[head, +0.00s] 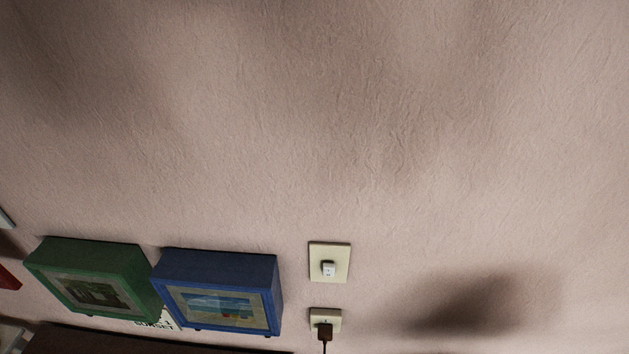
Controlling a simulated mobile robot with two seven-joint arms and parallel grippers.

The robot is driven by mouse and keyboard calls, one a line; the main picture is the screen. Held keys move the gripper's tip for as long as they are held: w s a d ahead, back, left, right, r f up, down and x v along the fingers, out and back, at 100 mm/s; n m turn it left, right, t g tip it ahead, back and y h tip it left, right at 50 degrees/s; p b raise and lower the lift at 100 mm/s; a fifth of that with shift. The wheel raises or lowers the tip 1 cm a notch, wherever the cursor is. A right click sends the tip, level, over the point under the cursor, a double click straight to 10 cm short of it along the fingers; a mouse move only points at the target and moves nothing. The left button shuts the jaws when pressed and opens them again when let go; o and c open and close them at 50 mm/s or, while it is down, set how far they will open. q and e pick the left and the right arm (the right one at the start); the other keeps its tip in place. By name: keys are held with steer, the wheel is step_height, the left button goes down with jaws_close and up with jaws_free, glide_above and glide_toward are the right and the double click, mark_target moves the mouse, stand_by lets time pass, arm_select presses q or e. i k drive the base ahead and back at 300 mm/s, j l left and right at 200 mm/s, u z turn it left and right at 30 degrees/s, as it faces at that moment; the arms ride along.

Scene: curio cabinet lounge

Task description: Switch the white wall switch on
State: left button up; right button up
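The white wall switch (329,269) is a small rocker on a cream plate (330,252). It is fixed to the pinkish textured wall, low and just right of the middle in the head view. The rocker is too small to tell whether it is on or off. Neither of my grippers is in the head view, and nothing covers the switch.
Below the switch is a cream outlet (320,313) with a dark plug (324,332) and cord. To the left are a blue framed box (219,262) and a green framed box (85,252). A dark red edge (150,340) runs along the bottom. The wall above is bare.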

mark_target(329, 269)
steer(key=i+j+z, duration=0.25)
steer(key=j+z, duration=0.25)
steer(key=k+j+z, duration=0.7)
steer(key=j, duration=0.1)
